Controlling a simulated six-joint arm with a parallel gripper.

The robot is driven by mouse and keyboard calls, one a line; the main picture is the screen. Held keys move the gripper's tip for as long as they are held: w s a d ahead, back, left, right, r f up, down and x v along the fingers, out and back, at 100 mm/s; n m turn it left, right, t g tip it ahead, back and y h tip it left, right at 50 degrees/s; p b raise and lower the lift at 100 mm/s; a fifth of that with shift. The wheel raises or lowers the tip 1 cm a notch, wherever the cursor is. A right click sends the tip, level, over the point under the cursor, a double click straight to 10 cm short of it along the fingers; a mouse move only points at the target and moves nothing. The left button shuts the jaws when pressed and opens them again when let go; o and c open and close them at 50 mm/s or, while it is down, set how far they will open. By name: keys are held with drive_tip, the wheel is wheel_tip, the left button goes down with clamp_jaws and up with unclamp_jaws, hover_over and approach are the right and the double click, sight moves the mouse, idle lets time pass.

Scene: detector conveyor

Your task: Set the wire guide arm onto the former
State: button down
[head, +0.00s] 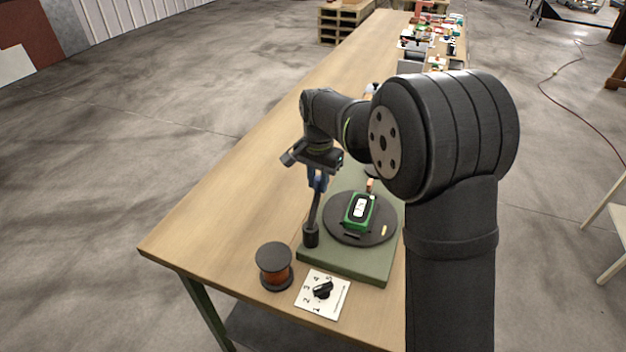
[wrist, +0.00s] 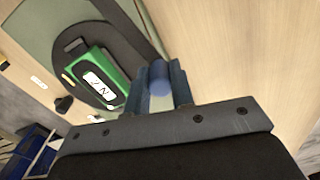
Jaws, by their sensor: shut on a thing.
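The wire guide arm (head: 315,212) is a dark rod rising at a slight tilt from a black round post on the left of the green base plate (head: 342,269). My gripper (head: 318,182) is shut on its upper end. In the wrist view my blue fingers (wrist: 160,88) close around a blue round handle (wrist: 159,74). The former (head: 359,210), a green block with a white label, lies on a dark turntable (head: 341,231) to the right of the rod. The former also shows in the wrist view (wrist: 100,80), left of the fingers. The guide arm stands beside the former, apart from it.
A copper wire spool (head: 274,267) with dark flanges stands at the table's front left. A white card with a black knob (head: 323,291) lies in front of the base plate. The table (head: 235,205) is bare to the left. Cluttered parts lie at its far end.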

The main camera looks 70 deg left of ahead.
drive_tip(key=w+d+m, duration=0.3)
drive_tip(key=m, duration=0.2)
drive_tip(key=shift+w+d, duration=0.4)
drive_tip(key=d+m, duration=0.1)
drive_tip(key=w+d+m, duration=0.1)
drive_tip(key=m, duration=0.1)
drive_tip(key=shift+d, duration=0.3)
drive_tip(key=shift+w+d+m, duration=0.2)
drive_tip(key=shift+d+m, duration=0.6)
drive_tip(key=shift+m, duration=0.1)
drive_tip(key=c, duration=1.2)
unclamp_jaws()
drive_tip(key=shift+c, duration=0.2)
wheel_tip(320, 180, up, 17)
drive_tip(key=shift+r, duration=0.2)
